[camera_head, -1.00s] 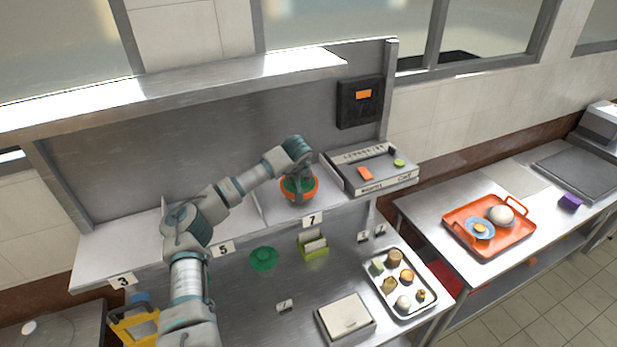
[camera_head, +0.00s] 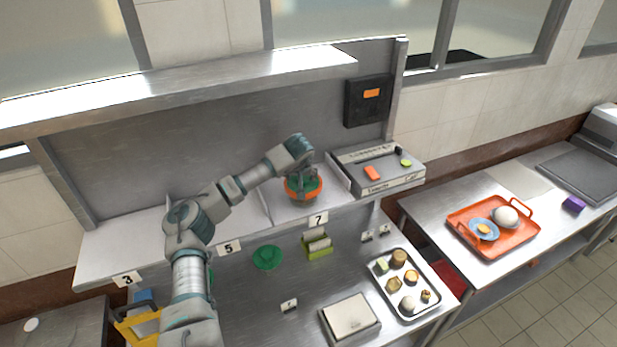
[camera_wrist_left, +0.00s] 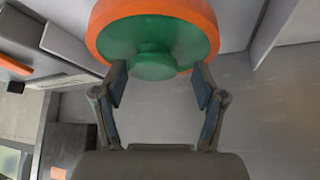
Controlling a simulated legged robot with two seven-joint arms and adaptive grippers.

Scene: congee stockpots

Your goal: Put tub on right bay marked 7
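The orange tub with a green lid (camera_head: 302,192) sits on the raised shelf in the bay behind the tag marked 7 (camera_head: 318,220). In the left wrist view the tub's orange rim (camera_wrist_left: 160,10) and green lid with a round knob (camera_wrist_left: 153,62) fill the top. My left gripper (camera_head: 304,178) is at the lid from above. In its wrist view the left gripper (camera_wrist_left: 160,84) has its fingers spread, with a gap on both sides of the knob. My right gripper is not in view.
A flat box (camera_head: 378,172) stands just right of bay 7. Tags 5 (camera_head: 228,248) and 3 (camera_head: 127,279) mark bays to the left. Below are a green bowl-like item (camera_head: 267,257), a green holder (camera_head: 318,245), a scale (camera_head: 350,318) and a food tray (camera_head: 403,284).

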